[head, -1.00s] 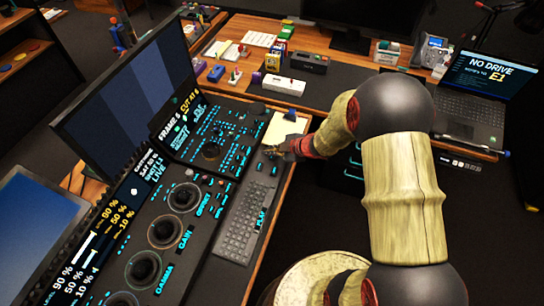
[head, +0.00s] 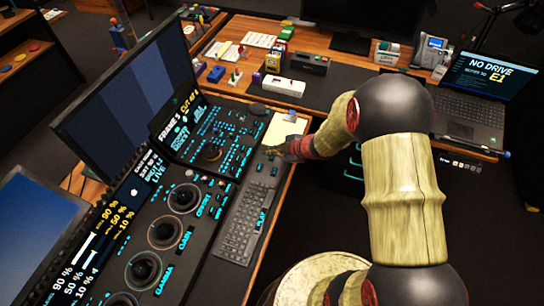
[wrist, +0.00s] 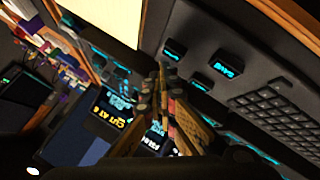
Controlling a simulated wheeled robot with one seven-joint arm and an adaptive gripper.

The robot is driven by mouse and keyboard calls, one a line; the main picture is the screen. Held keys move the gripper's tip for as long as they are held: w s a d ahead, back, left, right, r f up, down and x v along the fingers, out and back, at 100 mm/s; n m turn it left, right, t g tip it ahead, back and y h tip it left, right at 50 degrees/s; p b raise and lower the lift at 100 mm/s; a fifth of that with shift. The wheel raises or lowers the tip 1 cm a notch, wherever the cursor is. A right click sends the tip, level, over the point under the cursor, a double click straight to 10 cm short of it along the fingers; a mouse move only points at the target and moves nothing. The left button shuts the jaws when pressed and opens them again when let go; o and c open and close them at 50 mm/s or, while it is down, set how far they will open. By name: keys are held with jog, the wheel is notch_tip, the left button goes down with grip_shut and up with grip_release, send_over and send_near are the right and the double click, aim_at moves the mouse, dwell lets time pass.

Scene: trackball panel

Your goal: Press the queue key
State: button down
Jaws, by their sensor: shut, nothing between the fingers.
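The black control panel (head: 205,185) runs along the left side of the head view, with cyan-lit keys and round dials. My gripper (head: 268,153) is shut and empty, over the panel's right part above the keyboard. In the wrist view, its closed fingertips (wrist: 163,72) point toward a dark surface with a few raised keys. One raised key (wrist: 175,48) and another raised key (wrist: 227,70) lie to the right of the tips; their cyan labels are too blurred to read surely. I cannot tell which key is the queue key, nor whether the fingertips touch anything.
A keyboard (head: 247,218) lies right of the dials, and also shows in the wrist view (wrist: 280,108). A tall monitor (head: 130,90) stands behind the panel. A pale notepad (head: 283,127) lies just beyond my gripper. A laptop (head: 478,95) stands at the right.

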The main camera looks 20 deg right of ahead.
aim_at(271, 158)
jog(key=shift+f, duration=0.1)
jog(key=shift+f, duration=0.35)
jog(key=shift+f+b, duration=0.4)
jog(key=shift+f, duration=0.1)
dwell(1.1)
jog(key=shift+r, duration=0.1)
jog(key=shift+r+p, duration=0.85)
jog(key=shift+p, duration=0.15)
notch_tip(271, 158, up, 5)
jog(key=p, duration=0.5)
dwell(0.6)
